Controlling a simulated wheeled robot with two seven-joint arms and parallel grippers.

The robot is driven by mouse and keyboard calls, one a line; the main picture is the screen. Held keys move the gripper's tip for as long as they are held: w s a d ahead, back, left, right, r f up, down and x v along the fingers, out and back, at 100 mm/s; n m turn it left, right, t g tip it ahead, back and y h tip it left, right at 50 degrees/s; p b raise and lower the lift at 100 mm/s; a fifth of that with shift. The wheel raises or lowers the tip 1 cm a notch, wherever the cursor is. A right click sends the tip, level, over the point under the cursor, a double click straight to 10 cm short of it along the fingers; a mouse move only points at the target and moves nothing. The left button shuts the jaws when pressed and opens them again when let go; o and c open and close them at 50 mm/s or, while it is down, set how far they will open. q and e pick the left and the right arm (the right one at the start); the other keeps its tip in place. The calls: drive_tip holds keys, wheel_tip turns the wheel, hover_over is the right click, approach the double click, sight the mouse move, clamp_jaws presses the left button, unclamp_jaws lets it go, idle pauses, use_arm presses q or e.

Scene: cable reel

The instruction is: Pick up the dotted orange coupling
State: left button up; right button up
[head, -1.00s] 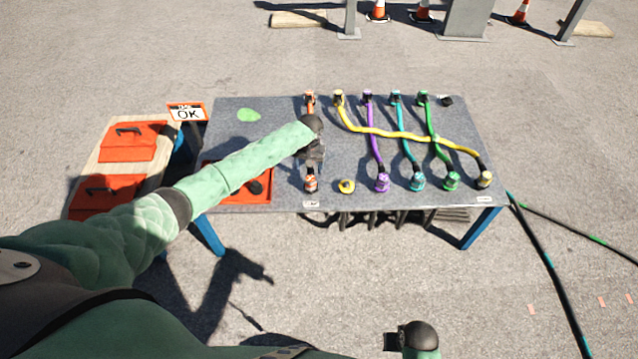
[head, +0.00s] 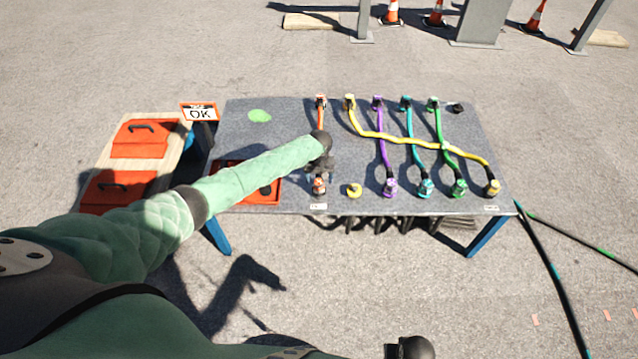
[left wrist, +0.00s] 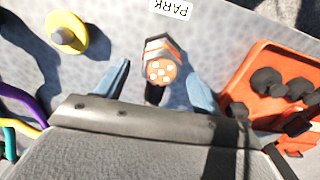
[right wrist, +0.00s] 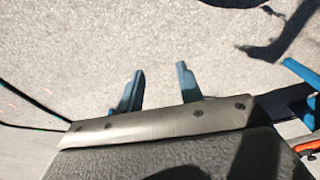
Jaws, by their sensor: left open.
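The dotted orange coupling (head: 319,186) stands near the front edge of the table, at the near end of the orange cable. In the left wrist view the coupling (left wrist: 161,70) shows an orange end with pale dots and a dark body. My left gripper (head: 319,174) is over it in the head view. In the left wrist view its two blue fingers (left wrist: 158,82) are apart, one on each side of the coupling, with a gap on both sides. My right gripper (right wrist: 160,80) is open and empty above bare ground.
A yellow round piece (left wrist: 67,33) lies beside the coupling. A red tray (left wrist: 235,85) with dark parts is on its other side. A PARK label (left wrist: 170,8) is at the table edge. Purple, teal, green and yellow cables (head: 400,136) lie on the grey table (head: 240,135).

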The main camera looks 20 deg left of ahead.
sight(319, 180)
use_arm(q)
drive_tip(key=shift+f, duration=1.65)
use_arm(e)
drive_tip(key=f, duration=0.2)
drive_tip(key=s+f, duration=0.1)
drive_tip(key=shift+d, duration=0.25)
use_arm(q)
drive_tip(key=shift+s, duration=0.1)
drive_tip(key=c, duration=1.1)
drive_tip(key=shift+c, duration=0.4)
drive_tip(key=shift+r, duration=0.15)
use_arm(e)
drive_tip(key=shift+f, duration=0.1)
